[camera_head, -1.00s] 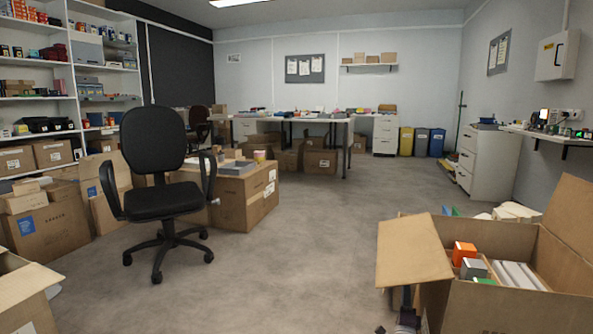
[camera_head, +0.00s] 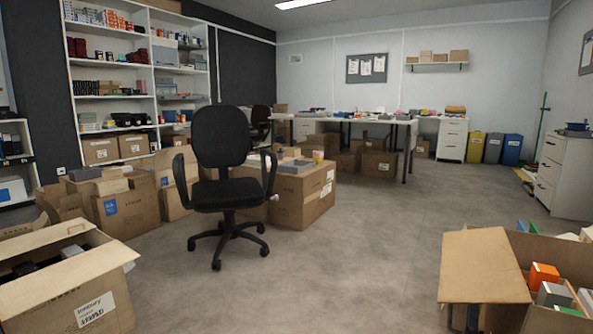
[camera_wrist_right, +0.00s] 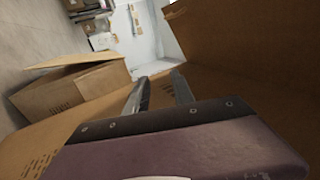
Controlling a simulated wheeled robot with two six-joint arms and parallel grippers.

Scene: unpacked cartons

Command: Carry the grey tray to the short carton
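A flat grey item (camera_head: 295,166), possibly the grey tray, lies on top of a closed brown carton (camera_head: 308,202) in the middle of the floor, behind the black office chair. I cannot tell for certain which carton is the short one. My right gripper (camera_wrist_right: 160,88) shows in the right wrist view with its two fingers apart and nothing between them, close to brown cardboard. In the head view only a dark part of my right arm shows below a carton flap at the bottom right. My left gripper is not in view.
An office chair (camera_head: 227,160) stands in front of the middle carton. Open cartons stand at the near left (camera_head: 60,300) and near right (camera_head: 485,265); the right one holds boxes. Shelves and cartons line the left.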

